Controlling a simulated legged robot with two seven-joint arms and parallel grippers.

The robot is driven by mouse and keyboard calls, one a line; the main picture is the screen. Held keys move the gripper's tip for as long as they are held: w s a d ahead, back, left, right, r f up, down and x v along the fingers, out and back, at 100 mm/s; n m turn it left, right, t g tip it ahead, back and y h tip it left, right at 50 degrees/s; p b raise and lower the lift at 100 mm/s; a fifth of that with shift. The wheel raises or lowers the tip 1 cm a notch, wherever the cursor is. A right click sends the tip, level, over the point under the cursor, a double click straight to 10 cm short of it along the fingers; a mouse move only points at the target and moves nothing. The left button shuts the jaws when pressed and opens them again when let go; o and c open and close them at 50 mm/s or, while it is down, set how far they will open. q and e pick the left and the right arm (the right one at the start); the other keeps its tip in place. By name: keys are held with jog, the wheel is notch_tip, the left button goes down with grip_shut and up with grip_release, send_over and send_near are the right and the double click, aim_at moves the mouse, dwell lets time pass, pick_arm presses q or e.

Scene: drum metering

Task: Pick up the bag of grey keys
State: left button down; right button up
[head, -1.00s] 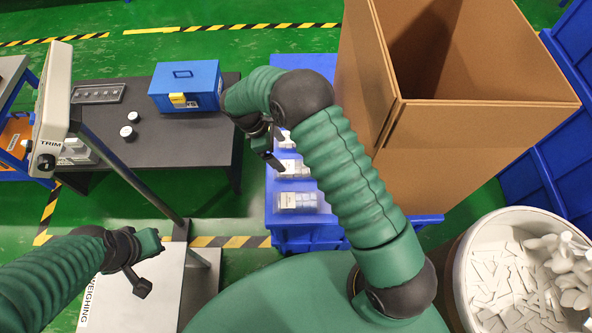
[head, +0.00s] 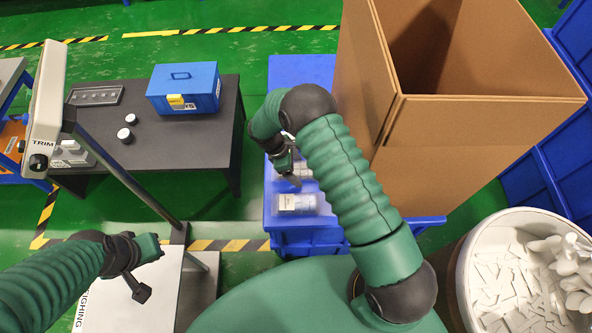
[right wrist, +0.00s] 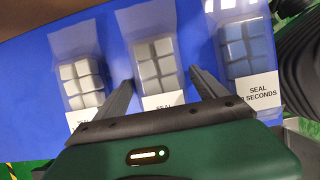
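Three clear bags of keys lie in a row on a blue surface. The right wrist view shows the bag of grey keys (right wrist: 154,62) in the middle, a bag of off-white keys (right wrist: 81,84) on the left and a bag of blue keys (right wrist: 240,48) on the right. In the head view my right arm hides most of the other bags. My left gripper (head: 150,273) is open and empty over the weighing stand.
A tall open cardboard box (head: 455,135) stands just right of the bags. A dark table (head: 190,145) with a blue toolbox (head: 184,90) is at left. A drum (head: 475,235) of white pieces stands at lower right.

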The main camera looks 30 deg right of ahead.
jog(key=c, duration=1.4)
